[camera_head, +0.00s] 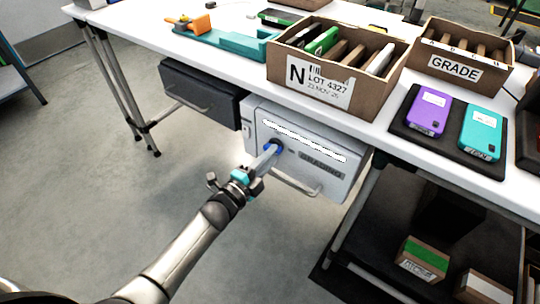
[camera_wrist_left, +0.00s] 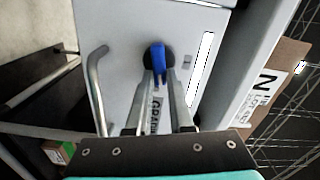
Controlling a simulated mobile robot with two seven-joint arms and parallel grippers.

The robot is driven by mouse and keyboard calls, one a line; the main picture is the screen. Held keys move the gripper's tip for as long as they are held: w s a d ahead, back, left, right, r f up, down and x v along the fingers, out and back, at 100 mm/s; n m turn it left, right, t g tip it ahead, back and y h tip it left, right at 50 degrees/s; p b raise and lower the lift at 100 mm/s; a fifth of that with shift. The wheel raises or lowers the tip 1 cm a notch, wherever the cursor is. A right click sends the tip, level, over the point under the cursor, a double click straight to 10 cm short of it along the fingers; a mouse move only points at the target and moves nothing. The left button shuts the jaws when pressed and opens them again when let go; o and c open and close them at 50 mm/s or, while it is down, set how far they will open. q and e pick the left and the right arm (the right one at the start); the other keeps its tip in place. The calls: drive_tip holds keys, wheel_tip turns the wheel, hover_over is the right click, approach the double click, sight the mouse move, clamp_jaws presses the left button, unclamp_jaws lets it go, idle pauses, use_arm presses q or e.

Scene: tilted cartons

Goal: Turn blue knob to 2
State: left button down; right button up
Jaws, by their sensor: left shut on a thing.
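The blue knob (camera_wrist_left: 158,62) sits on the front of a light grey box (camera_head: 318,162) under the table. In the head view the blue knob (camera_head: 276,147) shows just past my fingertips. My left gripper (camera_head: 268,153) comes in from the left and is shut on the blue knob. In the left wrist view the left gripper's (camera_wrist_left: 160,85) fingers lie on either side of the knob's blue bar. The dial markings around the knob are too small to read, so its setting cannot be told. My right gripper is not in view.
A bar handle (camera_head: 296,186) sticks out of the grey box below the knob. A dark drawer (camera_head: 202,98) hangs to its left. The white table (camera_head: 400,150) overhangs above, with a carton (camera_head: 325,92) near its edge. The floor to the left is clear.

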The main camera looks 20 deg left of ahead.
use_arm(q)
drive_tip(key=shift+f+m+b, duration=0.2)
drive_tip(key=shift+m+b, duration=0.1)
drive_tip(key=shift+m, duration=1.1)
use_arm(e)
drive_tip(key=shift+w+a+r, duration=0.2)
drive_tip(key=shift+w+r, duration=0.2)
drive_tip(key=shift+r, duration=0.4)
use_arm(q)
drive_tip(key=c, duration=0.8)
unclamp_jaws()
drive_tip(key=shift+s, duration=0.15)
drive_tip(key=p+v, duration=0.3)
drive_tip(key=v, duration=1.2)
drive_tip(key=shift+p, duration=0.35)
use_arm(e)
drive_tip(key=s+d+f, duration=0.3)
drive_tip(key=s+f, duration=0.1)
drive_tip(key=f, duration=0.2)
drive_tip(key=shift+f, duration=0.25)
